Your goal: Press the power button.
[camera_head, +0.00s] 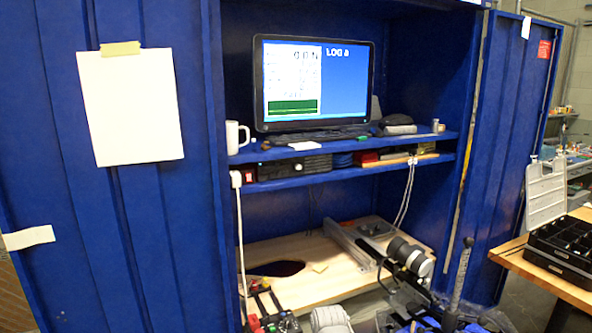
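No power button can be made out for certain at this size. A lit monitor (312,82) stands on the upper blue shelf of the cabinet, with a white and green panel and the text "LOG" on a blue screen. Below it, a dark box-like unit (303,167) sits in the narrow gap between the two shelf boards. A small red spot (247,176) shows near its left end, too small to identify. I cannot make out my gripper or its fingers in this view.
A white mug (237,137) stands left of the monitor, with a dark keyboard (315,137) in front. White cables hang below the shelf. A wooden worktop (300,262) lies lower. Blue cabinet doors flank the opening. A bench with a black organizer (562,248) is at right.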

